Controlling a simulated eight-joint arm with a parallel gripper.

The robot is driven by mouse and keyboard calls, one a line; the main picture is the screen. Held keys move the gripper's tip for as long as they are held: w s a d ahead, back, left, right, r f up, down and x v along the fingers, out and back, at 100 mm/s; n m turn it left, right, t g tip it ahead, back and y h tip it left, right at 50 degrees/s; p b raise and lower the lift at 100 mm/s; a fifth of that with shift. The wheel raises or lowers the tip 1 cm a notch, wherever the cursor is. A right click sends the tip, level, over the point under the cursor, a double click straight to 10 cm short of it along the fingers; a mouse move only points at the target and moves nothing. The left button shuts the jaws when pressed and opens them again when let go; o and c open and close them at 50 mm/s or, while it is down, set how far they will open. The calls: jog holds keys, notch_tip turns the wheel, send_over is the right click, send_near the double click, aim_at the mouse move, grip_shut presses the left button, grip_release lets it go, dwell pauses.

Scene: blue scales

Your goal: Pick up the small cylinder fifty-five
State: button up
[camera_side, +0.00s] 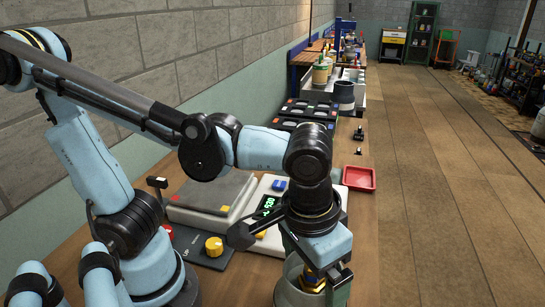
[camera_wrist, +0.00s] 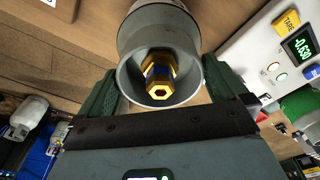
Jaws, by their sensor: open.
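A grey, open-topped cylinder (camera_wrist: 133,85) stands between the fingers of my gripper (camera_wrist: 163,72) in the wrist view. Its mouth faces the camera. Gold hexagonal pieces (camera_wrist: 160,90) with a dark blue band sit inside it. No number is readable on any of them. The green-padded fingers are spread on either side of the cylinder; I cannot tell whether they touch it. In the side view my gripper (camera_side: 318,280) is low at the bottom edge, over the pale cylinder (camera_side: 290,292) and the gold piece (camera_side: 311,282). The cylinder's lower part is cut off there.
A scale with a grey plate (camera_side: 212,190) and a green readout (camera_side: 268,203) stands left of my gripper. The readout also shows in the wrist view (camera_wrist: 301,43). A red tray (camera_side: 358,178) lies behind, near the table's right edge. Black cases (camera_side: 307,112) and pots stand farther back.

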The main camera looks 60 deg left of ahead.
jog(key=shift+f, duration=0.45)
jog(key=shift+c, duration=0.2)
jog(key=c, duration=1.7)
